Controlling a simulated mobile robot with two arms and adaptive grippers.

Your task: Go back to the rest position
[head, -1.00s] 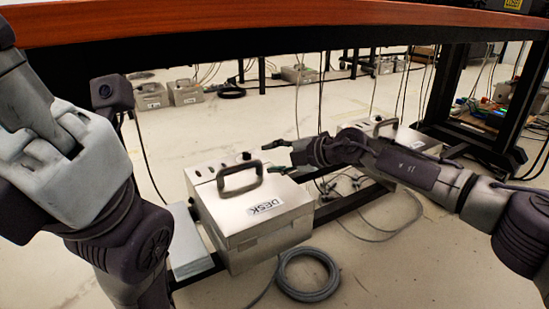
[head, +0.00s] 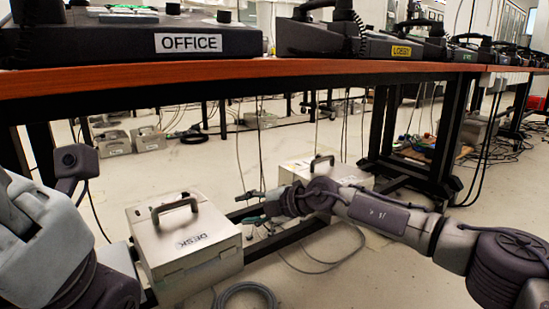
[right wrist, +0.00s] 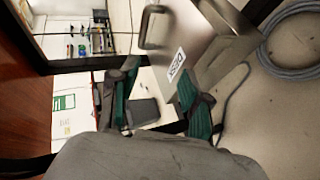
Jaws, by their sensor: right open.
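My right gripper (head: 247,207) reaches in from the right below the table, its two fingers apart and nothing between them. It is just right of the silver box labelled DESK (head: 190,262), apart from it as far as I can tell. In the right wrist view, the open green-padded fingers (right wrist: 158,88) show with the DESK box (right wrist: 205,30) beyond them. My left arm fills the lower left of the head view; its gripper is out of frame.
The wooden table edge (head: 300,73) runs above my arms, with an OFFICE phone (head: 130,42) and other phones on top. A coiled grey cable (head: 245,288) lies on the floor. Another silver box (head: 325,172) and a black table leg (head: 445,150) stand behind my right arm.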

